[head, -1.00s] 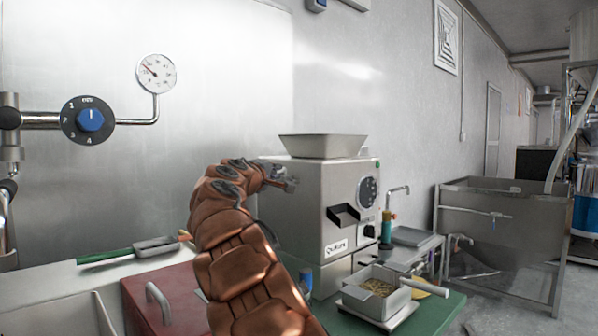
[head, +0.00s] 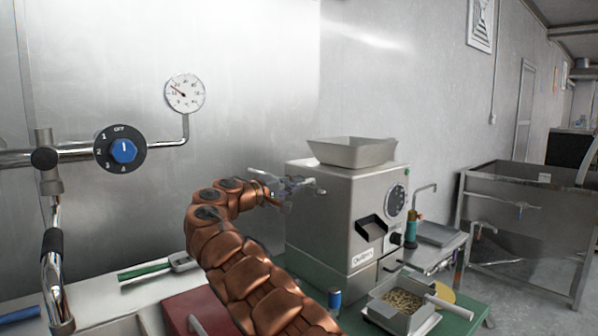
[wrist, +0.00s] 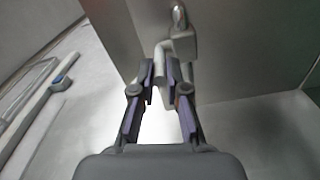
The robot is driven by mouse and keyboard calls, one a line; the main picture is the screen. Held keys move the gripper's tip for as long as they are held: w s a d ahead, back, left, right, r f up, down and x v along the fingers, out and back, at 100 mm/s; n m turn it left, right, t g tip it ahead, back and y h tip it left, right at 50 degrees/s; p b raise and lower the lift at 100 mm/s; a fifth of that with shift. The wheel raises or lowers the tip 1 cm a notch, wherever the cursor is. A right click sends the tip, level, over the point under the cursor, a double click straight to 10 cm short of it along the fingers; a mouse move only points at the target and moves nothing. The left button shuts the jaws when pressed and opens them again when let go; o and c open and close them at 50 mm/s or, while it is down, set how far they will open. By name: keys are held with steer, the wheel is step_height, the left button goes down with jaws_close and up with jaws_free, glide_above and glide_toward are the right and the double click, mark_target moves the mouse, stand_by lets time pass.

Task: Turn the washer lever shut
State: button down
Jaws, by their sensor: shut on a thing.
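The washer lever (wrist: 161,70) is a grey metal handle on the left side of the boxy steel grinder (head: 325,215). In the wrist view it reaches down from a small block on a grey wall. My gripper (wrist: 160,85) has its two fingers closed around the lever's lower end. In the head view my gripper (head: 284,188) is beside the grinder's upper left side, at the end of my copper-coloured arm. The lever is small there, and its exact angle is hard to tell.
A hopper (head: 352,152) tops the grinder. A container of beans (head: 403,304) stands in front of it on a green surface. A blue dial (head: 122,150) and a gauge (head: 185,93) are on the left. A steel sink (head: 530,215) stands at the right.

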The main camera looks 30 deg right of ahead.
steer(key=shift+w+m+g+p, duration=0.2)
steer(key=shift+m+g+p, duration=0.3)
steer(key=shift+p, duration=0.4)
steer(key=c, duration=1.2)
jaws_free()
steer(key=v, duration=1.2)
steer(key=shift+f, duration=0.1)
